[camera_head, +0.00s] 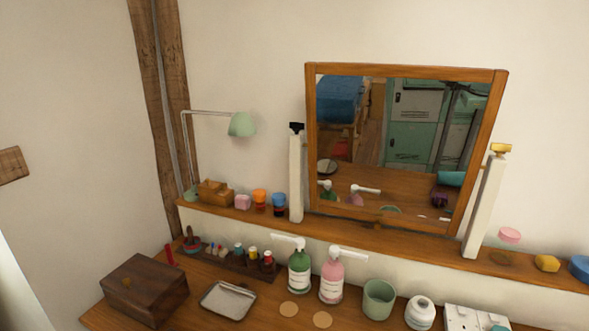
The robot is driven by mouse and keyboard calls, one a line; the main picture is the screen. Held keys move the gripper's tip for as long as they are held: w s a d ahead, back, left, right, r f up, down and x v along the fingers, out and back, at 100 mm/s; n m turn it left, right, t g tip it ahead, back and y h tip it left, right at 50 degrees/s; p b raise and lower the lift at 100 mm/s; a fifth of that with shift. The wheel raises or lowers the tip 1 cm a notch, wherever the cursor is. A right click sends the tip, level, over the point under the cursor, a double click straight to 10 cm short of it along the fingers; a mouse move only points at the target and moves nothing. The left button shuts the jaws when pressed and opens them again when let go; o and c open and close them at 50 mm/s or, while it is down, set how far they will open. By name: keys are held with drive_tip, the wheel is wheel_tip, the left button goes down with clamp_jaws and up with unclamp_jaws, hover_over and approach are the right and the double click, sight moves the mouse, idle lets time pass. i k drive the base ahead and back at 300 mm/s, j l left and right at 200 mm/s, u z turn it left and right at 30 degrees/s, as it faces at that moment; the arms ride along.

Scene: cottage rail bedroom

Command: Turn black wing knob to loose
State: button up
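The black wing knob (296,127) sits on top of the white post (296,180) at the left side of the wood-framed mirror (406,72). It is small here, and its exact turn cannot be read. A yellow knob (501,148) sits on top of the right white post (483,206). The mirror stands between the two posts, on a wooden shelf. My gripper is not in view, and nothing is seen touching the black knob.
A green lamp (242,124) stands left of the black knob. Below are a green pump bottle (299,272), a pink pump bottle (331,281), a green cup (378,299) and a dark wooden box (145,289). Small jars line the shelf (400,243). The wall above the knob is clear.

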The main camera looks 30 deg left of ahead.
sight(296, 127)
drive_tip(key=u, duration=1.1)
